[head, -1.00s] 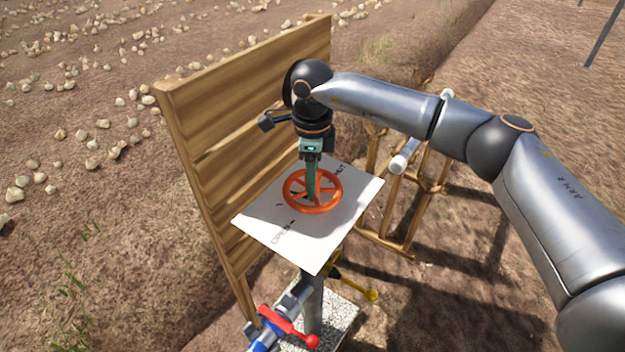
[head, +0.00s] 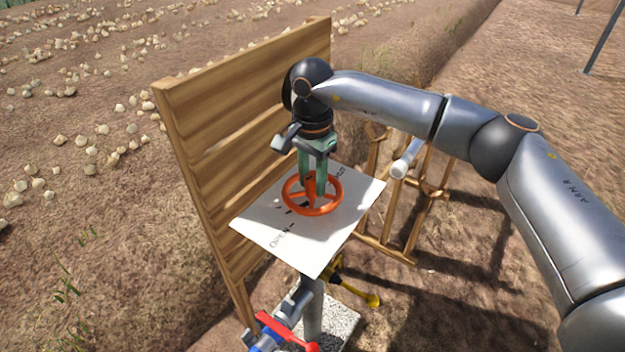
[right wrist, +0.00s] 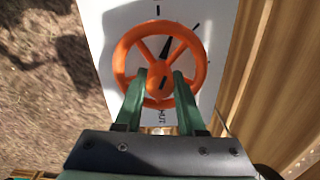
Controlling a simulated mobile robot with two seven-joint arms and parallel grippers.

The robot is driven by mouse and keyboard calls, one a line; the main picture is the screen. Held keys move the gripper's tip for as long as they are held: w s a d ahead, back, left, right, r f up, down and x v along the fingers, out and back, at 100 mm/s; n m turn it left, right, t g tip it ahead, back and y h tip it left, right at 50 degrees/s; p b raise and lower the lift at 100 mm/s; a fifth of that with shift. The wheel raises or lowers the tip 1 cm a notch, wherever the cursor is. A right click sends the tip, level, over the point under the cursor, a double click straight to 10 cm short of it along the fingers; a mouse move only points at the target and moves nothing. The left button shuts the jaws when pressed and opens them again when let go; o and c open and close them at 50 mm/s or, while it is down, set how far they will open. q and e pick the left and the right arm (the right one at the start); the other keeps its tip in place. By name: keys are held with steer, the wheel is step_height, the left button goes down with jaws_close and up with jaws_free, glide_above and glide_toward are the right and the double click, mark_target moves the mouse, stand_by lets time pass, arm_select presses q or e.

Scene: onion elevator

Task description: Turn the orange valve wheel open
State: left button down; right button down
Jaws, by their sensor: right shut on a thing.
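The orange valve wheel (head: 335,204) lies flat above a white plate (head: 312,255) marked OPEN and SHUT. My right gripper (head: 312,188) points down into the wheel from above, with its green fingers spread to either side of an orange part near the hub. In the right wrist view the wheel (right wrist: 202,70) shows its spokes and a black pointer (right wrist: 166,48), and the fingers (right wrist: 161,80) straddle the hub area. The gripper is shut on the wheel. My left gripper is not in view.
A wooden plank wall (head: 250,95) stands close to the left and behind the plate. A pipe with a red-handled valve (head: 285,328) and a yellow lever (head: 358,290) is below it. A wooden rack (head: 405,215) stands right.

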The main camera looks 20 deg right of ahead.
mark_target(312, 176)
steer(key=shift+r+n, duration=0.1)
steer(key=shift+n, duration=2.1)
steer(key=c, duration=0.5)
jaws_free()
step_height(312, 176, up, 12)
steer(key=shift+r, duration=0.2)
